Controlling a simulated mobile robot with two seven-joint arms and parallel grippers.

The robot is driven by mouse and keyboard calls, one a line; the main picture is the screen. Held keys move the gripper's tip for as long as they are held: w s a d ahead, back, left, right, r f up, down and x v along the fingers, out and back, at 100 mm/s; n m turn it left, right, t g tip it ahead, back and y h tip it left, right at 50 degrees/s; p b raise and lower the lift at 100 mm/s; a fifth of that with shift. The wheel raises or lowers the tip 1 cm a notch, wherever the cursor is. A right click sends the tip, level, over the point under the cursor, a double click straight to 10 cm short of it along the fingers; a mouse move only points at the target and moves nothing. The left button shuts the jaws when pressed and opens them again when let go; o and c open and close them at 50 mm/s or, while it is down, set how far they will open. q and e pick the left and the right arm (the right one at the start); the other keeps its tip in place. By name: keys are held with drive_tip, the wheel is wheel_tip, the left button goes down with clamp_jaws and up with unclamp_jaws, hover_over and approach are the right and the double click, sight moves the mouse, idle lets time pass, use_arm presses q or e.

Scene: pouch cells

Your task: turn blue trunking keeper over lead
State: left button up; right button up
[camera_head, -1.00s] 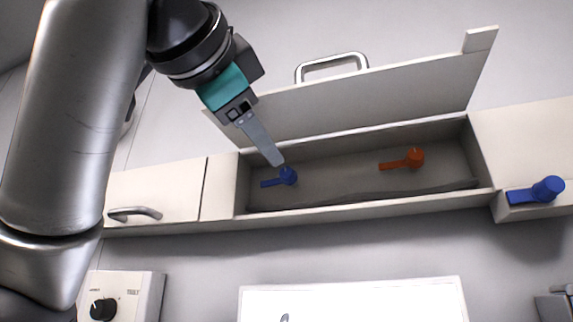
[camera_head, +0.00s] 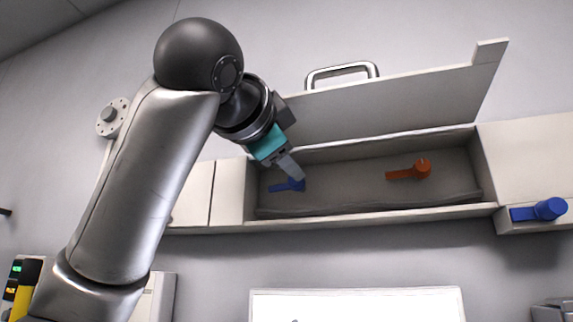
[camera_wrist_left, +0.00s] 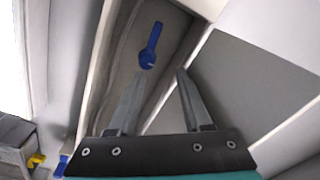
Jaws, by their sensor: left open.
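The blue keeper (camera_head: 283,187) sits inside the open trunking (camera_head: 375,220), near its left end. Its arm points left from a round hub, roughly along the channel. My left gripper (camera_head: 298,177) is open, its fingertips overlapping the hub in the head view. In the left wrist view the blue keeper (camera_wrist_left: 152,42) lies just beyond and between the spread fingertips (camera_wrist_left: 161,74), with its hub nearest; I see no contact. A dark grey lead (camera_head: 400,199) runs along the channel's lower side, below the keeper's arm. My right gripper is out of view.
An orange keeper (camera_head: 410,170) sits further right in the channel. The trunking's lid (camera_head: 390,105) stands open behind it. A blue handle (camera_head: 540,210) is on the right-hand section.

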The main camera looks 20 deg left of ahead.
use_arm(q)
drive_tip(key=shift+w+f+g, duration=0.3)
drive_tip(key=shift+w+f, duration=0.5)
drive_tip(key=shift+w, duration=0.2)
clamp_jaws()
drive_tip(key=shift+a, duration=0.1)
unclamp_jaws()
idle(0.4)
drive_tip(key=shift+s, duration=0.15)
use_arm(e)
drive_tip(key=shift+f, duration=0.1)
use_arm(q)
drive_tip(key=shift+s+f+b, duration=0.1)
drive_tip(key=shift+s+b, duration=0.35)
drive_tip(key=shift+b, duration=0.05)
drive_tip(key=s+r+b, duration=0.1)
drive_tip(key=s+b, duration=0.5)
drive_tip(key=s, duration=1)
drive_tip(key=shift+a, duration=0.25)
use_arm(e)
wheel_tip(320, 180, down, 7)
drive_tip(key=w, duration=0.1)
